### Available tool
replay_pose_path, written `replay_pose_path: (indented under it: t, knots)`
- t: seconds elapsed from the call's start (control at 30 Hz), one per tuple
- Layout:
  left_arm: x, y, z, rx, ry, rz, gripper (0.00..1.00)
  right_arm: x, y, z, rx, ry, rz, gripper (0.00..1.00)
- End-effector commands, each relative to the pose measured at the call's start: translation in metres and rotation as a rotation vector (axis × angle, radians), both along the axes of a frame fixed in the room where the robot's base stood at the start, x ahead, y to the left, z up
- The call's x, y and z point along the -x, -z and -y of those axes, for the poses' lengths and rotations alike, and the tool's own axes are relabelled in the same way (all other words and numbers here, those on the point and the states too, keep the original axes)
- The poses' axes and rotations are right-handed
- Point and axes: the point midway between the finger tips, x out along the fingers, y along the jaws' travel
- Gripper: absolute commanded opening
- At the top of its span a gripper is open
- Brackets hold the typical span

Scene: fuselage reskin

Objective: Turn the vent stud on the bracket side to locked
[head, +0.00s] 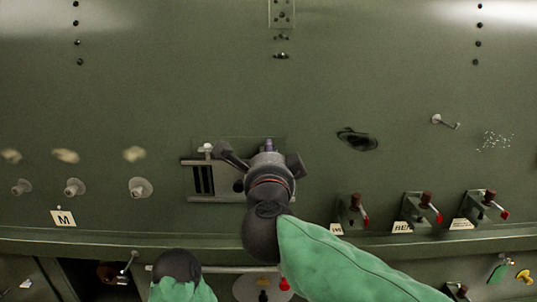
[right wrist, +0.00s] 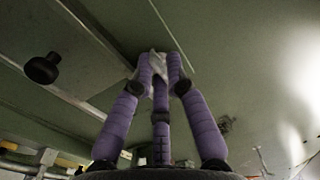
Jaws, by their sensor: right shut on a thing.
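The louvred vent (head: 190,196) is set in the green panel, left of centre in the head view. A pale stud (head: 207,148) stands at its upper left corner. My right gripper (head: 268,146) reaches up to the panel at the vent's right end and covers that part. In the right wrist view its purple fingers (right wrist: 160,62) are closed together on a pale piece (right wrist: 153,68) against the panel. This piece looks like a vent stud, but the fingers hide most of it and its turn angle cannot be read. My left gripper is not visible; only part of that arm shows low in the head view.
A dark round knob (right wrist: 42,68) sticks out left of the fingers in the right wrist view. Several levers with red tips (head: 428,206) stand at right. Pale round knobs (head: 75,187) stand at left above an M label (head: 63,217). A dark ragged patch (head: 358,139) marks the panel.

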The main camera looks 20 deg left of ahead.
Motion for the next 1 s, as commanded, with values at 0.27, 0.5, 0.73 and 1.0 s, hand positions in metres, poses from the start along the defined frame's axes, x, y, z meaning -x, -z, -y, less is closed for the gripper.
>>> replay_pose_path:
  t: [0.27, 0.5, 0.73, 1.0]
  knots:
    - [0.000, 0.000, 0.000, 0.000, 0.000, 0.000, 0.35, 0.000, 0.006, -0.002, 0.005, -0.002, -0.008, 0.29]
    - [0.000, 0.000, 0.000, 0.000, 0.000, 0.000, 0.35, 0.000, 0.003, -0.001, 0.003, -0.001, -0.004, 0.35]
    - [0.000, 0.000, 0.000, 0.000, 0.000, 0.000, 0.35, 0.007, 0.001, 0.001, 0.002, -0.002, -0.002, 0.35]
    - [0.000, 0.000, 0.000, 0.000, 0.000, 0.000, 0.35, 0.053, 0.001, 0.014, 0.002, -0.004, -0.002, 0.35]
